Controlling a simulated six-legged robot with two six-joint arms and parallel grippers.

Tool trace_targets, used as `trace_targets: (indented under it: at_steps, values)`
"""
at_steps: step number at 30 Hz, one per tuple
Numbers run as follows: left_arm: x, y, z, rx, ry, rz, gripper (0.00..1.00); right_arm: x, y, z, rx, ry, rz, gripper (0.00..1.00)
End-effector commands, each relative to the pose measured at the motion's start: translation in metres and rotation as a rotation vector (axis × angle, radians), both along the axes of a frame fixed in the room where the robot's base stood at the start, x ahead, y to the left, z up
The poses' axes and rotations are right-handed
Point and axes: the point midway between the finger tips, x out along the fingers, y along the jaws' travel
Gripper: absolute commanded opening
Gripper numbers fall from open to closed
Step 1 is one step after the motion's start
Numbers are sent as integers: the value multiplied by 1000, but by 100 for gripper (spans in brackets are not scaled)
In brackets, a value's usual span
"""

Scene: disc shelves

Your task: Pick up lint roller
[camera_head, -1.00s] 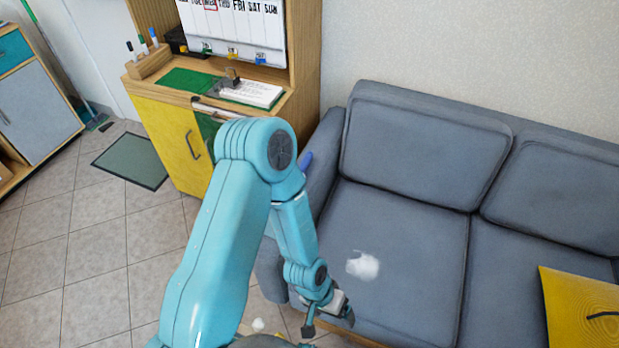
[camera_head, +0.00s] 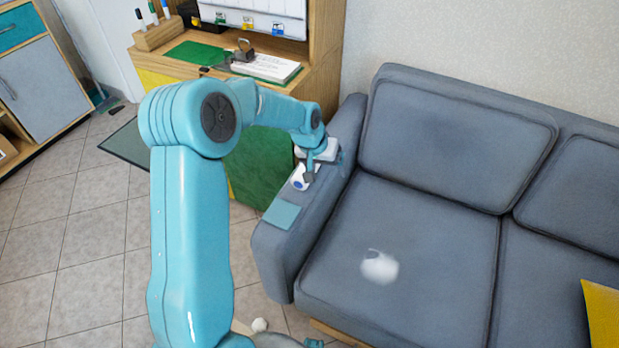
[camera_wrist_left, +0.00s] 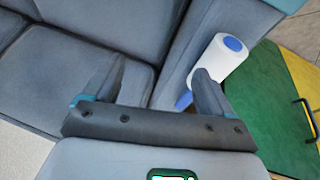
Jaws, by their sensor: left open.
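The lint roller (camera_head: 299,180) lies on the sofa's left armrest, partly covered by my left gripper (camera_head: 322,168) in the head view. In the left wrist view the lint roller (camera_wrist_left: 219,60) is a white roll with a blue end cap. Its blue handle shows low beside the right-hand finger. My left gripper (camera_wrist_left: 155,88) is open with nothing between its fingers. The right-hand finger overlaps the roll in the picture; I cannot tell whether they touch. My right gripper is not in view.
A blue-grey flat piece (camera_head: 281,214) lies on the armrest (camera_head: 270,243). A white fluffy lump (camera_head: 380,268) is on the sofa seat (camera_head: 425,240). A desk (camera_head: 290,97) with a clipped paper stack (camera_head: 266,67) stands behind the armrest. A yellow cushion (camera_head: 603,315) is at right.

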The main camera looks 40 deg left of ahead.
Motion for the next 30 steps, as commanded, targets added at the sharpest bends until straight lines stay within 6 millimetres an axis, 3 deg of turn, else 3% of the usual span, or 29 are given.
trace_targets:
  at_steps: [1,3,6,8,11,21,30]
  values:
    - [3,28,10,29,-24,38,85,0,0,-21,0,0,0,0]
    - [0,59,34,61,-36,79,85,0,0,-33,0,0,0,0]
    - [-7,86,61,89,-44,121,85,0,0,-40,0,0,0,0]
    - [-9,93,67,96,-43,131,85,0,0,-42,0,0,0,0]
    - [-4,96,57,97,-40,133,85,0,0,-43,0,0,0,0]
    - [28,100,-14,97,-40,130,85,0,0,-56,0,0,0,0]
    - [38,101,-41,96,-40,130,85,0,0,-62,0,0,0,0]
